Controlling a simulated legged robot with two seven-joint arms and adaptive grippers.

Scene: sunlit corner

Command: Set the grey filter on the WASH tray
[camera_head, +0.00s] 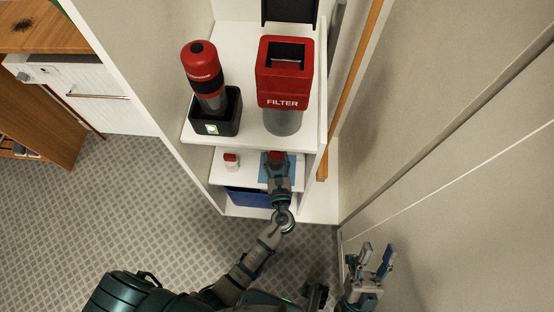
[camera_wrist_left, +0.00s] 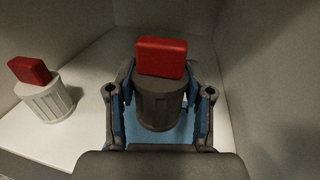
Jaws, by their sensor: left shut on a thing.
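The grey filter (camera_wrist_left: 159,108), a dark ribbed cup with a red block grip (camera_wrist_left: 162,57), is between the fingers of my left gripper (camera_wrist_left: 158,103), which is shut on it. In the head view my left gripper (camera_head: 276,165) reaches onto the lower shelf. A blue surface, perhaps the WASH tray (camera_head: 290,173), lies under the gripper; no label is readable. I cannot tell whether the filter touches it. A white filter (camera_wrist_left: 45,101) with a red grip stands to the left. My right gripper (camera_head: 371,262) is open and empty, away from the shelf.
The upper shelf (camera_head: 248,120) overhangs the lower shelf. On it stand a red-and-black handheld vacuum (camera_head: 203,72) in a black dock (camera_head: 216,112) and a red FILTER container (camera_head: 284,82). Side panels flank the shelf. A blue bin (camera_head: 249,198) sits beneath.

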